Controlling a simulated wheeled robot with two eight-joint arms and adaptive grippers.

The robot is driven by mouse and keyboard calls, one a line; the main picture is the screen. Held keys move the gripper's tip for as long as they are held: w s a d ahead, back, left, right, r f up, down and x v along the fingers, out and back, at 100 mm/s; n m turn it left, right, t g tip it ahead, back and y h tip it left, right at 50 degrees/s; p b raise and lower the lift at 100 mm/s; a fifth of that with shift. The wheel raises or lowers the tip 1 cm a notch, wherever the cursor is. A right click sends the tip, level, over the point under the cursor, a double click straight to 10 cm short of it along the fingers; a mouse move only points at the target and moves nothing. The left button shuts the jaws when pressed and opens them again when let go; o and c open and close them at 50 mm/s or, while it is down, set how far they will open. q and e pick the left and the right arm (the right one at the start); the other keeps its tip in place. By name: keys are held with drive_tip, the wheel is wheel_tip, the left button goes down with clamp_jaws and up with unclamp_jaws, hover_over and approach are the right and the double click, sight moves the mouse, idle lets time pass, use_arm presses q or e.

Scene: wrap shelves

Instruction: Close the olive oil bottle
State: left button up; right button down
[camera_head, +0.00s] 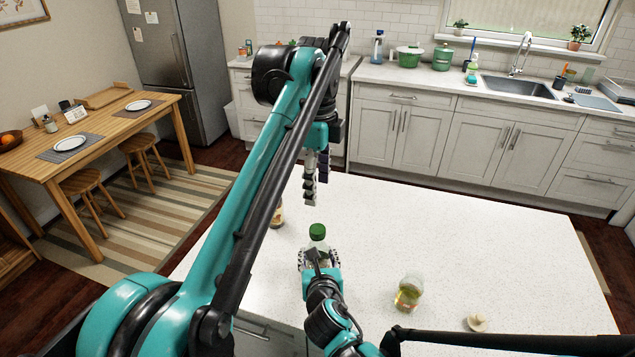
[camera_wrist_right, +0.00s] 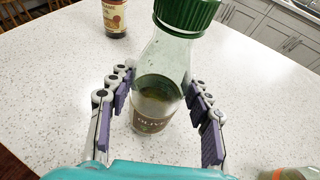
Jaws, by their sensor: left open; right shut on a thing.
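The olive oil bottle (camera_head: 320,244) stands upright on the white counter with a dark green cap (camera_head: 317,231) at its top. In the right wrist view the clear bottle (camera_wrist_right: 152,95) shows dark liquid and a brown label reading "OLIVE"; its green cap (camera_wrist_right: 187,12) is cut off by the top edge. I cannot tell how tight the cap is. My right gripper (camera_wrist_right: 160,86) is shut on the bottle's body, one finger on each side. My left gripper (camera_head: 316,186) is open and empty, pointing down, and appears above the cap in the head view.
A brown bottle with a red and cream label (camera_wrist_right: 115,16) stands behind; the left arm mostly hides it in the head view. A glass container with yellow-green liquid (camera_head: 408,293) stands to the right, near a small pale object (camera_head: 477,322). The counter's (camera_head: 480,240) far right is clear.

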drive_tip(key=c, duration=0.6)
unclamp_jaws()
drive_tip(key=shift+s, duration=0.1)
drive_tip(key=a+v, duration=0.1)
drive_tip(key=v, duration=1)
drive_tip(key=shift+s+d, duration=0.35)
drive_tip(key=shift+d, duration=0.15)
drive_tip(key=shift+r, duration=0.1)
